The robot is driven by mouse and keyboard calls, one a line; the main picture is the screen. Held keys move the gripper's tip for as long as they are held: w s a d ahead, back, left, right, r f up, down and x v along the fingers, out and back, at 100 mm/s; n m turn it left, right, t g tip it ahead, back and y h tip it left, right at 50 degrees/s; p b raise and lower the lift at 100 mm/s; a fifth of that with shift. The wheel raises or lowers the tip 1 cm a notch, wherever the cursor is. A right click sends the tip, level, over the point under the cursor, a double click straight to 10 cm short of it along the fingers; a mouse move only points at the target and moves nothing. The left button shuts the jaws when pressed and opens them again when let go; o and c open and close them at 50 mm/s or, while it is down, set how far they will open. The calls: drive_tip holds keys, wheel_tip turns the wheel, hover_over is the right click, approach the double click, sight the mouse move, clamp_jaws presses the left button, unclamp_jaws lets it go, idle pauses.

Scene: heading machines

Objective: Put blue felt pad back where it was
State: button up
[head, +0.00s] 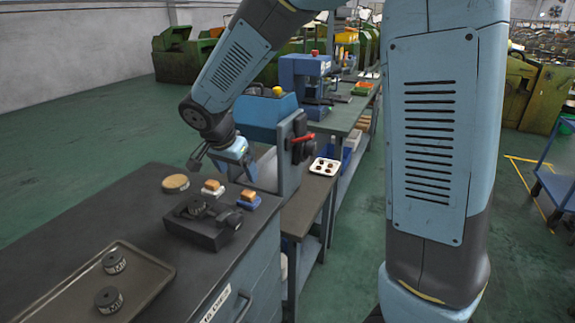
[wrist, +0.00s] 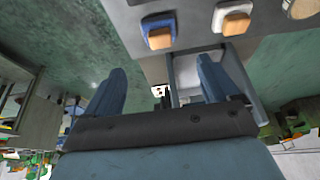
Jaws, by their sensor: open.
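A small blue pad (head: 241,203) lies on the dark bench top near its right edge, with a tan block (head: 250,195) on it. In the wrist view the blue pad (wrist: 152,22) shows at the top centre, with the tan block over its near part. A similar white pad with a tan block (head: 213,185) lies beside it. My gripper (head: 222,166) is open and empty, above and beyond the far edge of the bench. In the wrist view its two fingers (wrist: 160,68) are spread apart with nothing between them.
A round tan disc (head: 175,182) and a black fixture (head: 203,222) stand close to the pads. A tray (head: 139,299) with two dark knobs lies at the front left. A blue machine (head: 266,118) stands behind the bench, near a white tray (head: 325,167). The bench's left part is bare.

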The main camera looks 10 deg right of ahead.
drive_tip(key=s+d+r+n+y, duration=0.1)
drive_tip(key=s+d+r+n, duration=0.1)
drive_tip(key=s+d+r, duration=0.4)
drive_tip(key=s+d+r+n, duration=0.1)
drive_tip(key=s+d+r, duration=0.2)
drive_tip(key=d, duration=0.5)
drive_tip(key=s+d+r+n+t+y, duration=0.1)
drive_tip(key=s+d+r+n+t, duration=0.1)
drive_tip(key=s+d, duration=0.5)
drive_tip(key=shift+s+r+n+y, duration=0.3)
drive_tip(key=shift+s+r+n, duration=0.7)
drive_tip(key=shift+s, duration=2)
drive_tip(key=shift+d+f+n, duration=0.1)
drive_tip(key=shift+f+n, duration=0.2)
